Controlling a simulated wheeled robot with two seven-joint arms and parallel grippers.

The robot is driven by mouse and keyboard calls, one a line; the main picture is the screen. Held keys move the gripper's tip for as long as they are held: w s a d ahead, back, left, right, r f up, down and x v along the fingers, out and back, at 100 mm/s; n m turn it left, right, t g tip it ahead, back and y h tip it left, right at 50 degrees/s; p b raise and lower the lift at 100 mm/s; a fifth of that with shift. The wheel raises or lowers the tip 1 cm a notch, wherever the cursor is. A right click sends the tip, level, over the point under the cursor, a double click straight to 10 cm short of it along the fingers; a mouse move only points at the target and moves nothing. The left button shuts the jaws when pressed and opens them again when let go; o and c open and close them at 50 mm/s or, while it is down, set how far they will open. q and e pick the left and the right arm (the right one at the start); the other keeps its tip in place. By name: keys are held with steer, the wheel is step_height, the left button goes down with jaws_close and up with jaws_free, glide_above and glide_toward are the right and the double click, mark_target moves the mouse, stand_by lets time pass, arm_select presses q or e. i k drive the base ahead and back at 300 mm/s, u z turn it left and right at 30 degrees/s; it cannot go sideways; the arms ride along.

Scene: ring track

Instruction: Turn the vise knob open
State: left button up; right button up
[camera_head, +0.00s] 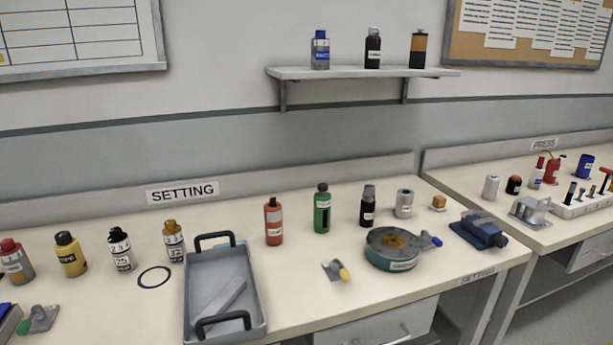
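A dark blue block-shaped device that looks like the vise (477,230) sits at the right end of the bench marked SETTING, near its front right corner. A rounded dark end that looks like its knob (500,240) faces front right. The picture is too small to tell how far the jaws are apart. Neither of my grippers is in view.
A round green-grey fixture (392,262) with a blue handle (432,242) stands left of the vise. A small orange-brown block (438,202) lies behind. A grey tray (190,300) and several bottles stand further left. A gap separates the PRESS bench (545,240).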

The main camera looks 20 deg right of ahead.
mark_target(501, 240)
steer(key=z, duration=2)
steer(key=k, duration=0.5)
steer(key=z, duration=0.9)
steer(key=i, duration=0.8)
steer(key=u, duration=0.8)
steer(key=i, duration=1.15)
steer(key=u, duration=1.25)
steer(key=i, duration=0.15)
steer(key=u, duration=0.2)
